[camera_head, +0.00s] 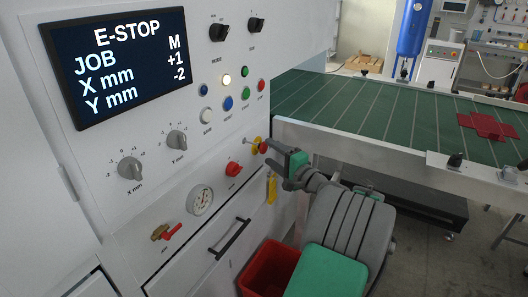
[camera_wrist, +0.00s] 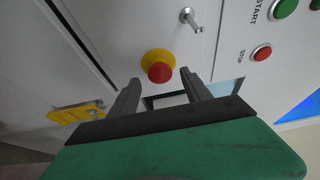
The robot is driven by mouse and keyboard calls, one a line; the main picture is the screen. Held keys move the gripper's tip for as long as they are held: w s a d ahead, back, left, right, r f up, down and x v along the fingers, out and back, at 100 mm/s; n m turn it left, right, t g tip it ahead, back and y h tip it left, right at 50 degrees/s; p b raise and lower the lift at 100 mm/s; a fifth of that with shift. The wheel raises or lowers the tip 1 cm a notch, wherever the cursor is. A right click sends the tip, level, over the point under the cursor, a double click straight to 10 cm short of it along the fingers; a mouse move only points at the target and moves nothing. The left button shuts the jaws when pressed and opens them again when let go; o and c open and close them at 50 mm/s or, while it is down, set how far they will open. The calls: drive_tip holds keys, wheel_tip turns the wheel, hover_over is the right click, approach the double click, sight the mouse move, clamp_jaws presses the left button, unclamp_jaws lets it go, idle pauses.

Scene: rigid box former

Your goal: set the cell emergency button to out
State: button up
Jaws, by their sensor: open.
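The emergency button is a red mushroom head on a yellow collar, on the machine's white front panel. It shows in the head view (camera_head: 263,147), right at my gripper, and in the wrist view (camera_wrist: 160,70). My gripper (camera_head: 280,160) reaches toward the panel. In the wrist view its two fingers (camera_wrist: 162,85) are apart, with the red head just beyond and between the tips. I see no finger touching it. Whether the button is pressed in or out is hard to tell. The screen (camera_head: 119,62) reads E-STOP, JOB M, X +1, Y -2.
A small metal key or lever (camera_wrist: 190,18) sticks out beside the button. A red stop button (camera_wrist: 262,53) and green start button (camera_wrist: 285,8) are nearby. A yellow tag (camera_head: 271,188) hangs below. A red bin (camera_head: 268,268) stands under the panel, and a green conveyor (camera_head: 375,108) runs right.

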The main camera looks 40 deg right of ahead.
sight(262, 147)
drive_tip(key=shift+w+d, duration=0.15)
drive_tip(key=shift+w, duration=1.15)
drive_tip(key=shift+c, duration=0.6)
clamp_jaws()
